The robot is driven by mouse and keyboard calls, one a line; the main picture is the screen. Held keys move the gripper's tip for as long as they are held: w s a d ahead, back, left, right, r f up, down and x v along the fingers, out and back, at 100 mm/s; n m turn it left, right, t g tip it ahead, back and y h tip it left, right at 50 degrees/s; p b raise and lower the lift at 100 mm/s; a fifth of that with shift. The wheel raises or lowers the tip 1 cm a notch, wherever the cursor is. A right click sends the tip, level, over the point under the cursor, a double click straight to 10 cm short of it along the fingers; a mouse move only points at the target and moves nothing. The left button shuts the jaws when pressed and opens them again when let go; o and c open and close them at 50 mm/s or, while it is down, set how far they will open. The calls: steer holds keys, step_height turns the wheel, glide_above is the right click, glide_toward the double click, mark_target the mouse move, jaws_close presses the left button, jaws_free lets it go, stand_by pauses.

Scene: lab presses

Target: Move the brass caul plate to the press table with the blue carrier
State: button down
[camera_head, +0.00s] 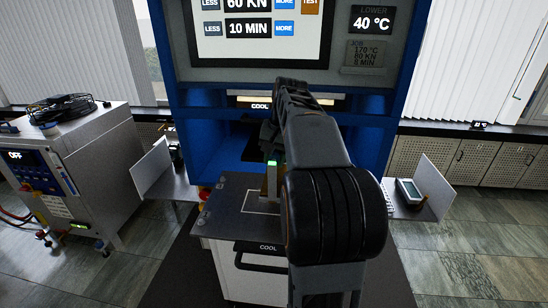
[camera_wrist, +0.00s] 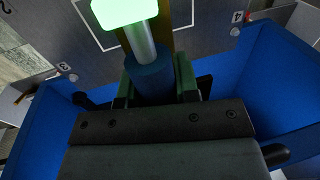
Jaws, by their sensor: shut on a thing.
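A bare metal rod runs from the handle to a block glowing green in the wrist view. The green light also shows on the carrier in the head view (camera_head: 272,163), above the grey press table (camera_head: 225,195). A white rectangle outline is marked on the table. A narrow brass-brown strip (camera_wrist: 160,42) shows behind the rod; I cannot tell whether it is the brass caul plate. My arm hides part of the table and of the press opening.
The blue press frame (camera_head: 202,140) stands behind the table, with a bright strip in its opening. Side shelves flank it; the right one bears a small meter (camera_head: 409,191). A grey cabinet (camera_head: 90,165) with cables stands at left. Floor is clear at far right.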

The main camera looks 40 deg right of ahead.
steer(key=shift+r, duration=0.15)
steer(key=shift+f+b, duration=2.5)
steer(key=shift+f, duration=1)
steer(key=shift+s+f, duration=0.15)
steer(key=shift+f, duration=0.55)
steer(key=shift+r+p, duration=1.9)
steer(key=shift+r, duration=0.5)
steer(key=shift+a+f, duration=0.1)
steer(key=shift+a, duration=0.05)
